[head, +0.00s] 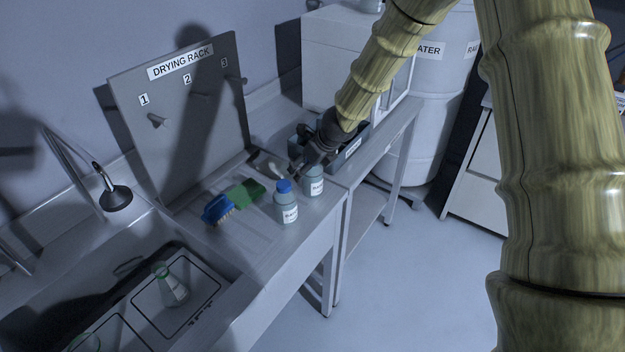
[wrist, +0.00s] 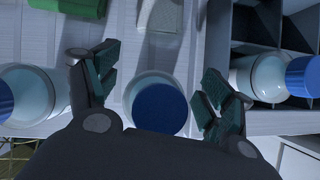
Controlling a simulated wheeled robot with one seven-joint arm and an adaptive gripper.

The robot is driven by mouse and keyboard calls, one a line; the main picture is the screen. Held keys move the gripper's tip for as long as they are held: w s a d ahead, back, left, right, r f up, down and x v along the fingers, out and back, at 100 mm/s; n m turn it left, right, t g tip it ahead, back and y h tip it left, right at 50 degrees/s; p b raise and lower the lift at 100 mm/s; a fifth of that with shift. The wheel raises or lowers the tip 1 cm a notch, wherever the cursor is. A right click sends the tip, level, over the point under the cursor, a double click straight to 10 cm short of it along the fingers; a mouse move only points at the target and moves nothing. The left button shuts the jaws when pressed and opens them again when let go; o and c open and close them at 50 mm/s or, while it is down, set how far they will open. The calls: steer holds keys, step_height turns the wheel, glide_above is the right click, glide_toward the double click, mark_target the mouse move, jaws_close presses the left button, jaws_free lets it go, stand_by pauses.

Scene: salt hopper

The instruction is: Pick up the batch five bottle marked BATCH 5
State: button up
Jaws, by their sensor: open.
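The left bottle (head: 286,205) has a blue cap. The right bottle (head: 315,186) is partly covered by my gripper (head: 303,170). Their label numbers are too small to read, so I cannot tell which is BATCH 5. In the wrist view, my open gripper (wrist: 160,75) has one finger on each side of a blue-capped bottle (wrist: 160,106), with gaps on both sides. Another blue-capped bottle (wrist: 35,90) shows at the left edge.
A divided dark tray (head: 345,158) lies right of the bottles; a blue-capped bottle (wrist: 262,75) shows in it. A blue brush (head: 216,210) and green sponge (head: 246,193) lie left. The sink holds a flask (head: 171,288). A DRYING RACK board (head: 180,110) stands behind.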

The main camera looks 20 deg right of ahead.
steer(key=c, duration=1.3)
steer(key=shift+r, duration=0.15)
steer(key=shift+d+r+p, duration=0.1)
steer(key=shift+r+p, duration=1.4)
steer(key=shift+r, duration=0.2)
steer(key=shift+s+f+b, duration=0.15)
steer(key=shift+b, duration=0.2)
steer(key=s+b, duration=0.2)
steer(key=shift+s+d, duration=0.3)
steer(key=shift+s, duration=0.1)
steer(key=shift+s+d+r+b, duration=0.3)
steer(key=shift+s+b, duration=0.7)
steer(key=shift+s, duration=1.1)
steer(key=shift+s+d+r+b, duration=0.3)
steer(key=shift+s+b, duration=0.7)
steer(key=shift+s, duration=1.1)
steer(key=shift+s+d+r+b, duration=0.15)
steer(key=shift+s+d+b, duration=0.3)
steer(key=shift+s+b, duration=1.1)
